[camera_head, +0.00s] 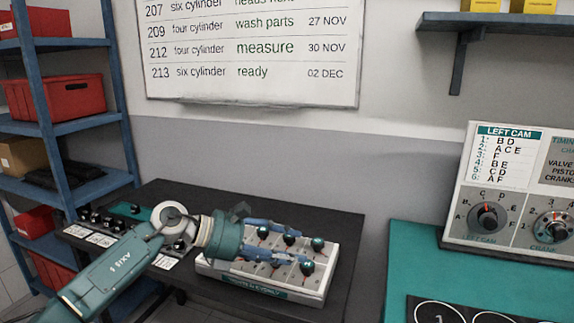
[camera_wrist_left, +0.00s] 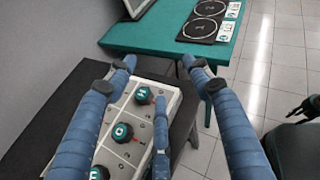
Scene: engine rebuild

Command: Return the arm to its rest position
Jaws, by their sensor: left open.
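My left arm comes in from the lower left in the head view. Its gripper (camera_head: 288,243) is open over a pale box (camera_head: 317,283) with several black and teal knobs on top. In the left wrist view, the blue fingers of the gripper (camera_wrist_left: 160,72) are spread with nothing held between them. Knobs (camera_wrist_left: 118,136) on the box show below and between the fingers. I cannot tell whether any finger touches the box. My right gripper does not show clearly in either view.
The box stands on a dark table (camera_head: 338,228). A small panel with switches (camera_head: 92,220) sits at its left. A green table (camera_head: 410,258) at right carries a dial panel (camera_head: 517,188) and a black mat (camera_head: 424,304). A blue shelf (camera_head: 88,126) with red bins stands left.

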